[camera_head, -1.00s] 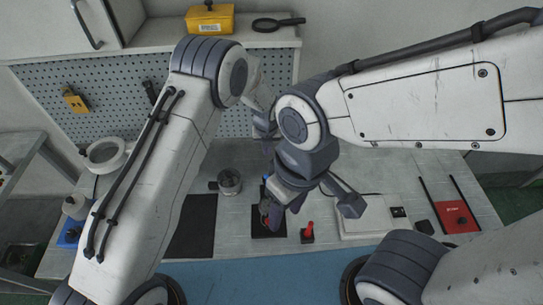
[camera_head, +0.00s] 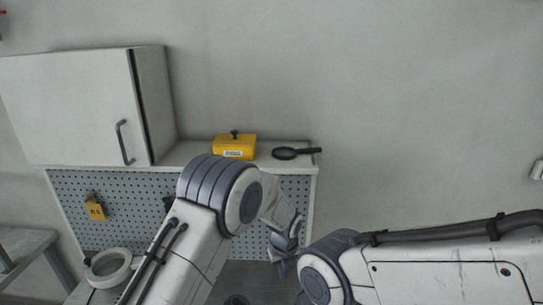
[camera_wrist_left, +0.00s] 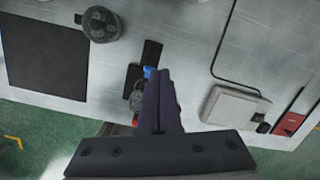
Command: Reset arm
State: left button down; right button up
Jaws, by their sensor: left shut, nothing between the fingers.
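My left gripper (camera_head: 281,264) hangs from my bent left arm in the middle of the head view, in front of the pegboard's right part. In the left wrist view its dark fingers (camera_wrist_left: 159,76) are together, with nothing seen between them, above the worktable. My right arm comes in from the right at the bottom of the head view. Its gripper is out of frame.
A yellow box (camera_head: 234,147) and a black magnifier (camera_head: 291,153) stand on the shelf above the pegboard (camera_head: 130,205). A white ring-shaped object (camera_head: 108,268) is at lower left. The worktable (camera_wrist_left: 190,40) holds a round metal pot (camera_wrist_left: 101,24), a black mat (camera_wrist_left: 45,58) and a pale box (camera_wrist_left: 233,107).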

pick_arm(q)
jog(key=s+a+r+n+b, duration=0.1)
jog(key=s+a+n+b, duration=0.2)
jog(key=s+n, duration=0.5)
jog(key=s+a+r+n+g+b, duration=0.1)
jog(key=s+n+b, duration=0.4)
jog(key=s, duration=0.8)
jog(key=s+a+r+n+b, duration=0.2)
jog(key=s+a+n+b, duration=0.2)
jog(key=s+n, duration=0.7)
jog(key=shift+s+a+n+g+h, duration=0.15)
jog(key=shift+a+n+g+h, duration=0.15)
jog(key=shift+n+g+h, duration=0.15)
pick_arm(e)
notch_tip(320, 180, down, 14)
jog(key=shift+r, duration=0.1)
